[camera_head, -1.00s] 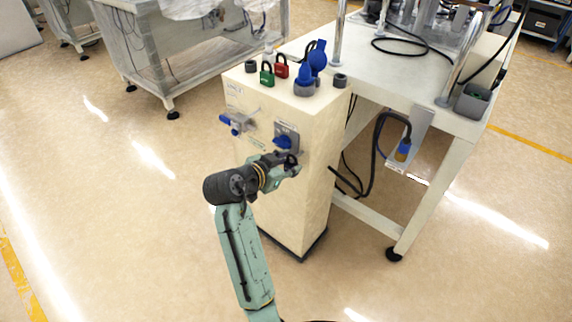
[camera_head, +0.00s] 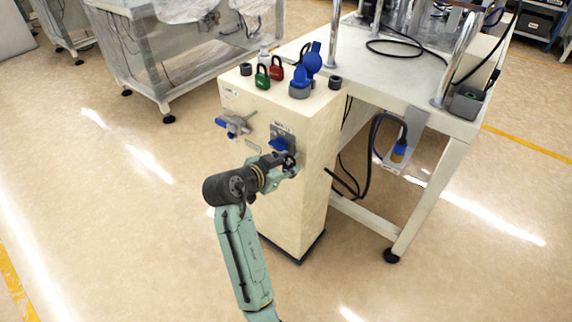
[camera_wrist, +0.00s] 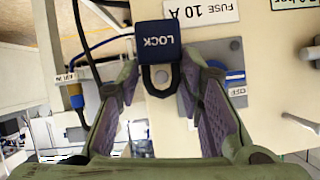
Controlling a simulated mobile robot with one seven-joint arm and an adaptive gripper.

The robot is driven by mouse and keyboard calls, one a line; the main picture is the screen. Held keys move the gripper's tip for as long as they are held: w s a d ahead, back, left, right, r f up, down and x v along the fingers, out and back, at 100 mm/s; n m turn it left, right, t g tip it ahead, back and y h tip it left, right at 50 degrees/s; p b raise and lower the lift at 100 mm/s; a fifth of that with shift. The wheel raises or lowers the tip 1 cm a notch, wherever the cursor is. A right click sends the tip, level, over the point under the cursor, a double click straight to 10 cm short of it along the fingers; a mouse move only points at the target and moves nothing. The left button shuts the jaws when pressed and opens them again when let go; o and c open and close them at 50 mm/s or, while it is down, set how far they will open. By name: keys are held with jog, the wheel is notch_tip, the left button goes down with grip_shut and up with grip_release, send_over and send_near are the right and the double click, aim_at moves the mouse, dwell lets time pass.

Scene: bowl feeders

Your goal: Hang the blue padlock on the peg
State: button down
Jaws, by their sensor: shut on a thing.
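The blue padlock (camera_wrist: 158,40), marked LOCK, is in the upper middle of the wrist view, its dark shackle (camera_wrist: 160,82) towards my wrist. My gripper (camera_wrist: 158,78) is shut on it, one finger on each side. In the head view my gripper (camera_head: 285,166) is close to the front face of the cream cabinet (camera_head: 305,190), below a blue switch (camera_head: 278,145). The padlock is hard to make out there. A thin pale rod (camera_wrist: 300,123) sticks out at the right of the wrist view; I cannot tell whether it is the peg.
A green padlock (camera_head: 262,77), a red padlock (camera_head: 276,71) and blue connectors (camera_head: 300,78) are on the cabinet top. A blue-handled valve (camera_head: 233,122) projects left of the switch. A white table (camera_head: 395,88) and hanging cables (camera_head: 372,150) are at the right.

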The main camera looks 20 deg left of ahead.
jog(key=shift+a+f, duration=0.2)
jog(key=shift+f, duration=0.1)
jog(key=c, duration=1.2)
grip_release()
jog(key=shift+o, duration=1)
jog(key=o, duration=0.3)
jog(key=shift+d, duration=0.15)
jog(key=shift+r, duration=0.1)
jog(key=p+v, duration=0.2)
jog(key=v, duration=0.5)
jog(key=shift+p, duration=0.4)
